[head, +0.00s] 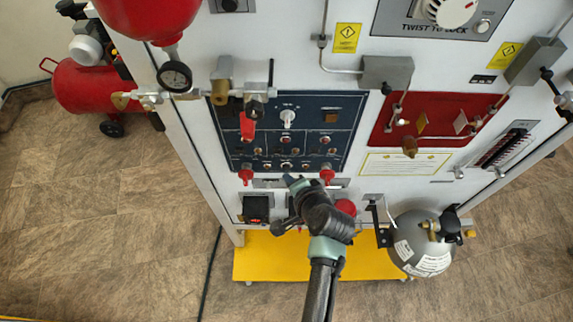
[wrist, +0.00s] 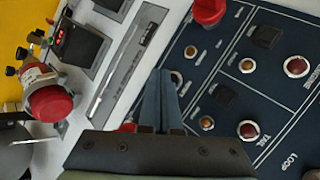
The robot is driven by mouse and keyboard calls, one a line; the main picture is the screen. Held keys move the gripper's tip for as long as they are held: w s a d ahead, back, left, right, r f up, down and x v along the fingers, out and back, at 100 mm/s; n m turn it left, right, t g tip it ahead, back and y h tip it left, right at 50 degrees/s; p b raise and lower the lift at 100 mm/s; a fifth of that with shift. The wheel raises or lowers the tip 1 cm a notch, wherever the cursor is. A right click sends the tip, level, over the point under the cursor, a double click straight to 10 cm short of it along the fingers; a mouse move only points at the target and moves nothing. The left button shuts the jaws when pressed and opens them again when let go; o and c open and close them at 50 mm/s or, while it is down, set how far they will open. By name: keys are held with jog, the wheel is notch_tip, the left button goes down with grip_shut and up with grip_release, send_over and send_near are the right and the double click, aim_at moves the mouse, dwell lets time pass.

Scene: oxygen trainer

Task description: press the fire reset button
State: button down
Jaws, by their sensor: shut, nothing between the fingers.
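The dark blue control panel (head: 285,132) on the white trainer front carries silver-ringed red and amber buttons, black switches and red-handled parts. In the wrist view this blue panel (wrist: 225,70) fills the right side, with a red button (wrist: 249,130) above the label TAIL and another red button (wrist: 296,67). I cannot read which button is the fire reset. My gripper (head: 290,180) is at the panel's lower edge in the head view. Its fingers (wrist: 163,75) are together and empty, with tips beside a silver-ringed round part (wrist: 177,79) partly hidden by them. Contact cannot be told.
A red mushroom button (wrist: 50,103) and a black display box (wrist: 80,44) sit left of my fingers. Red-handled valves (head: 246,174) stick out along the panel's lower edge. A grey sphere tank (head: 405,245) stands at right over a yellow base (head: 262,258).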

jog(key=s+p, duration=0.2)
jog(key=s, duration=0.3)
dwell(0.4)
dwell(0.8)
